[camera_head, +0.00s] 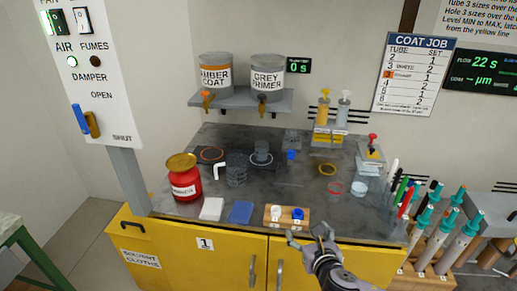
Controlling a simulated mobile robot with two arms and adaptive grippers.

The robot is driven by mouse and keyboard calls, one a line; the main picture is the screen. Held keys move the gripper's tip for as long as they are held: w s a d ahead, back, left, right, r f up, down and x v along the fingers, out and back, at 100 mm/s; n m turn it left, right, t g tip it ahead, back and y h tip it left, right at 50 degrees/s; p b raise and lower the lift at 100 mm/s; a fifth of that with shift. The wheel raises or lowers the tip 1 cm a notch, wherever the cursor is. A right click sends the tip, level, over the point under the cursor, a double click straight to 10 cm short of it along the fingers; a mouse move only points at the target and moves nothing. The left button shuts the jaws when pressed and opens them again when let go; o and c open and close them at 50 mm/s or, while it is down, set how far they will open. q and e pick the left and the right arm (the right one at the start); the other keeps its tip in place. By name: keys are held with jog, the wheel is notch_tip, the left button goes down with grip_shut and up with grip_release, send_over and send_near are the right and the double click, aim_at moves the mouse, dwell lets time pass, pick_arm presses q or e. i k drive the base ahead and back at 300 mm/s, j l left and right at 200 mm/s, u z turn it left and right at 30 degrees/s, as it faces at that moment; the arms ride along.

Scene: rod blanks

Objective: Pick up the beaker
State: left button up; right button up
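Several clear glass vessels stand on the dark bench top (310,190), and I cannot tell for certain which is the beaker. The largest, a glass vessel (236,172), stands at the left beside a small white bent piece (220,171). Another glass vessel (262,150) stands behind it on a pale round base. A smaller clear one (292,138) is at the back. My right gripper (305,234) is in front of the bench's front edge, with its fingers apart and nothing between them. It is apart from all the glassware. My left gripper is not in view.
A red tin (184,180) stands at the left. A shelf (240,98) with two cans overhangs the back. Tubes (440,235) crowd the right.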

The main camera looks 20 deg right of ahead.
aim_at(262, 151)
jog(key=i, duration=1.3)
